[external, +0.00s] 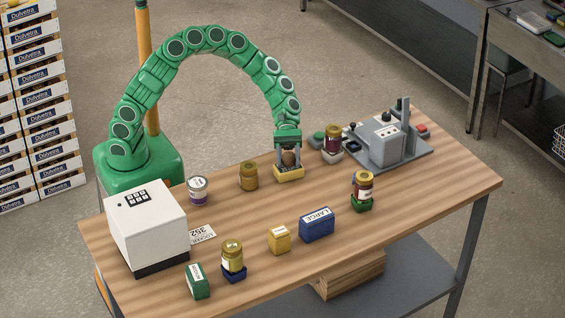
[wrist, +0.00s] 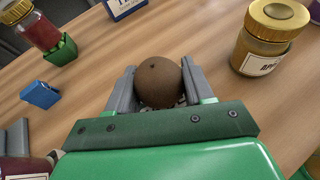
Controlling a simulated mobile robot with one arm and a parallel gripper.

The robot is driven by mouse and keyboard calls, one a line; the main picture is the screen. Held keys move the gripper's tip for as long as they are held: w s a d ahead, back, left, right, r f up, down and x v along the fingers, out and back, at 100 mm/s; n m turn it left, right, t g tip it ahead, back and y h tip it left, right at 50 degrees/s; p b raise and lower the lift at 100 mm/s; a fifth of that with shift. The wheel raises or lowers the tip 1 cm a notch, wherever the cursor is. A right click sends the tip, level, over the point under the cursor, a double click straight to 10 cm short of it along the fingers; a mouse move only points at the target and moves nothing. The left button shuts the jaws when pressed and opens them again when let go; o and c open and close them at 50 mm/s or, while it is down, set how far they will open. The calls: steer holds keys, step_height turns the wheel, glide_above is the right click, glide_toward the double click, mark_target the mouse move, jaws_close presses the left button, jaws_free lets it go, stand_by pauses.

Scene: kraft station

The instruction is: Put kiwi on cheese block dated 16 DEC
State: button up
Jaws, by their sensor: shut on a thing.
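The kiwi (external: 289,158) is a brown, rounded fruit. My gripper (external: 289,163) points down and is shut on it, one finger on each side. In the wrist view the kiwi (wrist: 159,82) sits between the fingertips of my gripper (wrist: 158,78). A yellow block (external: 289,175) lies on the table directly under the gripper; I cannot tell whether the kiwi touches it. Another yellow block (external: 279,239) with a pale label stands nearer the front. I cannot read a date on either block.
An olive-gold jar (external: 249,176) and a white-and-purple tin (external: 197,189) stand left of the gripper. A red jar (external: 333,141) and a grey machine (external: 386,141) are to the right. A blue LARGE box (external: 317,224) stands in front. Bare wood (external: 330,188) lies between.

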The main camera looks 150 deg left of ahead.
steer(key=o, duration=1)
steer(key=shift+f, duration=0.1)
steer(key=shift+o, duration=0.2)
steer(key=shift+s+a+r, duration=0.15)
steer(key=shift+s+r, duration=0.1)
steer(key=v, duration=1.1)
steer(key=shift+s, duration=0.2)
steer(key=shift+a, duration=0.15)
